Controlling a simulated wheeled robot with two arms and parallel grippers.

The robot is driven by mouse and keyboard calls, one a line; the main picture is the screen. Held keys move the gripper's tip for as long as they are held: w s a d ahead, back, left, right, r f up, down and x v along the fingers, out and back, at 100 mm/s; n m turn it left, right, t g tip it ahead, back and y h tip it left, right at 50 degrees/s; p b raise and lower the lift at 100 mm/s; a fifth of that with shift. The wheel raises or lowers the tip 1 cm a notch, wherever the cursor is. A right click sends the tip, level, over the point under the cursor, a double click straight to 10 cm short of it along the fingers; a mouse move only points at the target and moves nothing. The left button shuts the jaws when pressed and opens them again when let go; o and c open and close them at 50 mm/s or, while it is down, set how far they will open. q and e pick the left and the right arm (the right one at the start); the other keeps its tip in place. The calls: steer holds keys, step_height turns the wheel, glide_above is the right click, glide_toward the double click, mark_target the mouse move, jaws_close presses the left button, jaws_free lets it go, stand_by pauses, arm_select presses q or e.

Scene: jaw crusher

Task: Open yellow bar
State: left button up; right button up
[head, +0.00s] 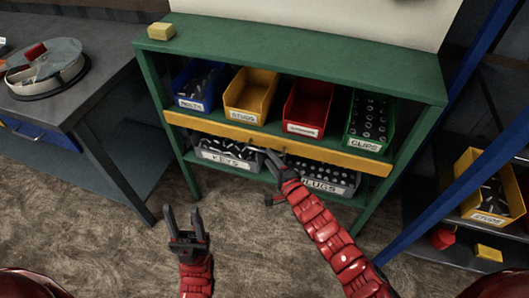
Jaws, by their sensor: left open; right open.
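The yellow bar (215,127) runs across the front of the green shelf (300,48), just below the upper row of bins. It slopes down to the right in the picture. My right gripper (274,157) is at the lower edge of the bar near its middle, its fingers open. I cannot tell whether they touch the bar. My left gripper (185,218) is open and empty, its fingers pointing up the picture, below and apart from the shelf.
Blue, yellow, red and green bins (305,105) stand behind the bar. Grey bins KEYS (228,158) and LUGS (330,183) sit on the lower shelf. A workbench (105,90) is at left. A blue post (455,190) slants at right. Carpet in front is free.

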mark_target(264, 152)
steer(key=shift+x, duration=2.3)
steer(key=shift+r, duration=0.1)
steer(key=shift+c, duration=0.2)
jaws_close()
